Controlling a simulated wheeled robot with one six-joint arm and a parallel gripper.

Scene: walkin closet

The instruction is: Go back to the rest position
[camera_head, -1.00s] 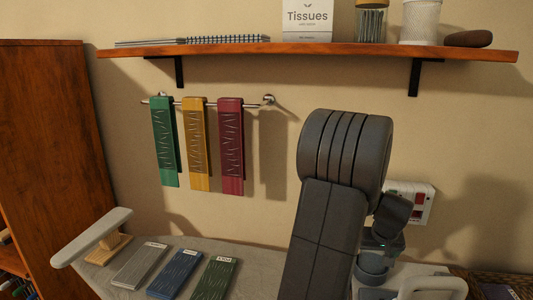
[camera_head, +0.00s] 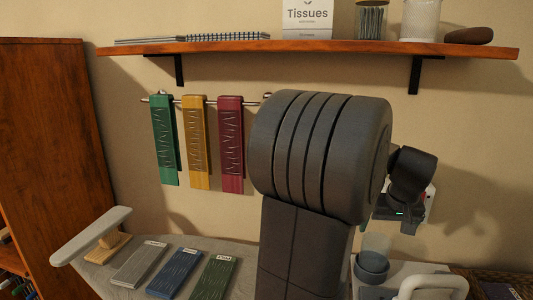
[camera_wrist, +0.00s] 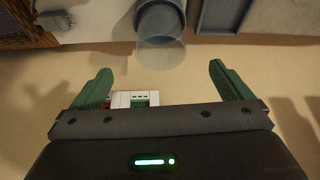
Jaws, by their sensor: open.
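My gripper (camera_wrist: 160,85) shows in the wrist view with its two green fingers wide apart and nothing between them. In the head view my arm stands in front of the wall and hides part of it; the gripper's fingers are mostly hidden there. Beyond the fingers in the wrist view are a white wall panel (camera_wrist: 135,99) and a round grey cup-like container (camera_wrist: 160,20) with a clear rim. The container also shows in the head view (camera_head: 372,267), below my wrist.
Green (camera_head: 165,140), yellow (camera_head: 195,145) and dark red (camera_head: 231,145) cloths hang from a wall rail. A wooden shelf (camera_head: 300,47) runs above with a tissue box (camera_head: 307,18). Grey, blue and green folded pieces lie on a padded board (camera_head: 240,250). A tall wooden cabinet (camera_head: 50,150) stands left.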

